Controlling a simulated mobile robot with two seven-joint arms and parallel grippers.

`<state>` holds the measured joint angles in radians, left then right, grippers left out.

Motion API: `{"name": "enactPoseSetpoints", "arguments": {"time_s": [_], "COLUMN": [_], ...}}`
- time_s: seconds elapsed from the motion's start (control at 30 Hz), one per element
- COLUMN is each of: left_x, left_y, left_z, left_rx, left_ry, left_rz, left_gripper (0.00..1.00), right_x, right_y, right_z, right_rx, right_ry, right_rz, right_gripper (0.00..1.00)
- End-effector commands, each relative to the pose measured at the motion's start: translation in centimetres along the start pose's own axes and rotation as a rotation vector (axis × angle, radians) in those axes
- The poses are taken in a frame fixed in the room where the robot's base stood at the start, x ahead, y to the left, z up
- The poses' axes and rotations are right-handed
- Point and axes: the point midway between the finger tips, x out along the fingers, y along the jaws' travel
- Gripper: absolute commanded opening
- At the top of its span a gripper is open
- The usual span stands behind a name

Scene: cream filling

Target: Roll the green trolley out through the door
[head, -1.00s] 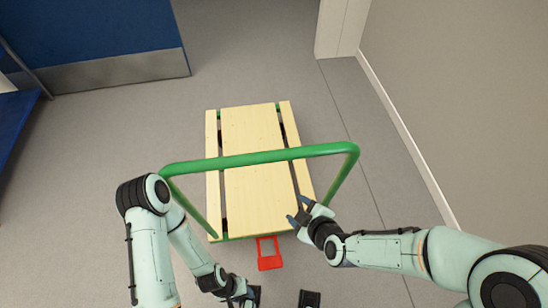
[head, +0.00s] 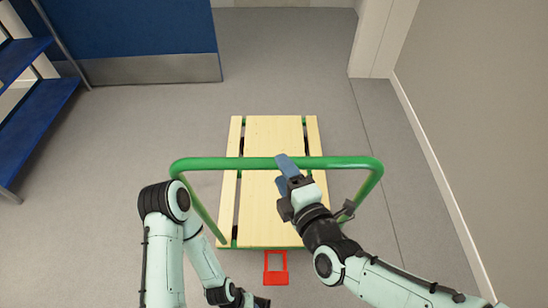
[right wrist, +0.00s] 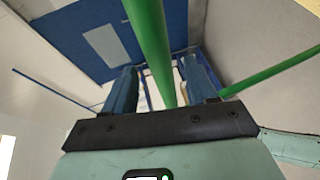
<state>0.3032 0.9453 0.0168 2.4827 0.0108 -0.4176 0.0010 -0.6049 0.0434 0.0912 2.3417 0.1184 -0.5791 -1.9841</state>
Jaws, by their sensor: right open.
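The green trolley has a pale slatted wooden deck (head: 270,215) and a green tubular handle (head: 225,163) across its near end. It stands on the floor in front of me. My right gripper (head: 285,165) is open at the handle's crossbar, right of its middle. In the right wrist view the green bar (right wrist: 152,45) passes between its two blue fingers in the picture; contact is not clear. My left gripper (head: 262,301) is low at the bottom edge, away from the handle; its jaws are too small to judge. A red part (head: 275,268) sits at the trolley's near end.
Past the trolley, floor (head: 285,60) runs clear through an opening between a blue panel with a metal kick strip (head: 150,68) and a white post (head: 375,40). A grey wall (head: 470,110) stands at right. Blue shelves (head: 35,115) stand at left.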

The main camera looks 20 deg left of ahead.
Motion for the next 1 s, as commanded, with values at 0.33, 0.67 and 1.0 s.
{"name": "enactPoseSetpoints", "arguments": {"time_s": [0.33,0.67,1.0], "left_x": [0.2,0.2,0.2], "left_y": [0.0,0.0,0.0], "left_z": [-0.1,-0.1,-0.1], "left_rx": [0.000,0.001,0.001], "left_ry": [0.004,0.004,0.004], "left_rz": [0.001,0.001,0.001], "left_gripper": [0.43,0.43,0.43], "right_x": [5.3,5.9,5.9], "right_y": [-0.1,-0.1,-0.1], "right_z": [0.0,0.0,0.0], "right_rx": [0.001,0.001,0.001], "right_ry": [0.000,-0.001,-0.001], "right_rz": [-0.001,-0.001,-0.001], "right_gripper": [0.57,0.57,0.00]}}
